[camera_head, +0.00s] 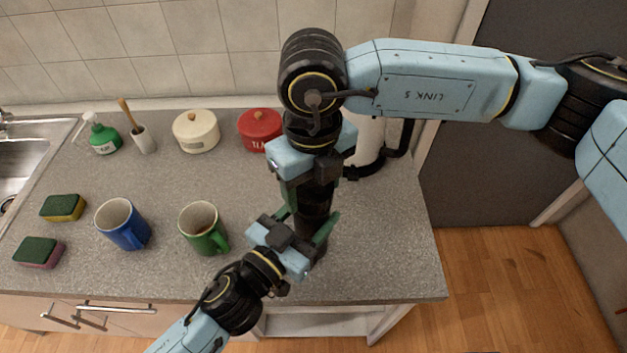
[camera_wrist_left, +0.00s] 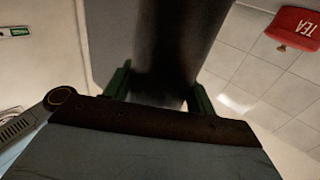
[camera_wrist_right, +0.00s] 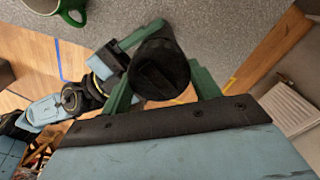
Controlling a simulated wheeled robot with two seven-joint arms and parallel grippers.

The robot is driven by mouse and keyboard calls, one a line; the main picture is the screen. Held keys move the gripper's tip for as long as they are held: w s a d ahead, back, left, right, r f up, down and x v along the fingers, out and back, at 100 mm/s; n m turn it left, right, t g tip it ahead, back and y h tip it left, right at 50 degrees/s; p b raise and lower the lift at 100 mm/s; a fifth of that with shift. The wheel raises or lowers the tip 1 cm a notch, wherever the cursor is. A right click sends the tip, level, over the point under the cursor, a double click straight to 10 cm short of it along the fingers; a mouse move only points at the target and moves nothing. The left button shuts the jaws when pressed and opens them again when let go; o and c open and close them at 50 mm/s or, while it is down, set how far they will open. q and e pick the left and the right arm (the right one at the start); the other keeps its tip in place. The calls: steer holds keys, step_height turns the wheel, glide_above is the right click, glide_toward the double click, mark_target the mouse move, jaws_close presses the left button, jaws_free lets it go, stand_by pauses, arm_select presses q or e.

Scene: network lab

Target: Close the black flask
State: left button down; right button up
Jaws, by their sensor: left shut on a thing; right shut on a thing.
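The black flask (camera_head: 316,207) stands upright near the front right of the counter, partly hidden by my grippers. My left gripper (camera_head: 306,224) is shut around its body from the front. In the left wrist view the dark flask body (camera_wrist_left: 172,45) fills the space between the green fingers. My right gripper (camera_head: 308,178) comes down from above and is shut on the flask's dark top part. In the right wrist view a round black end (camera_wrist_right: 160,72) sits between the fingers. I cannot tell whether this is a separate lid, or whether it is seated.
A green mug (camera_head: 203,230) stands just left of the flask, a blue mug (camera_head: 122,225) beyond it. A red tea pot (camera_head: 260,128) and a cream pot (camera_head: 195,131) stand behind. A white appliance (camera_head: 368,140) is behind my right arm. The counter's right edge is close.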

steer(key=m, duration=0.6)
steer(key=shift+a, duration=0.1)
steer(key=m, duration=0.5)
steer(key=shift+a+m, duration=0.1)
steer(key=shift+m, duration=0.2)
steer(key=m, duration=0.5)
steer(key=shift+m, duration=0.4)
steer(key=m, duration=0.6)
steer(key=shift+w+a, duration=0.1)
steer(key=shift+w, duration=0.05)
steer(key=o, duration=1)
steer(key=shift+c, duration=0.2)
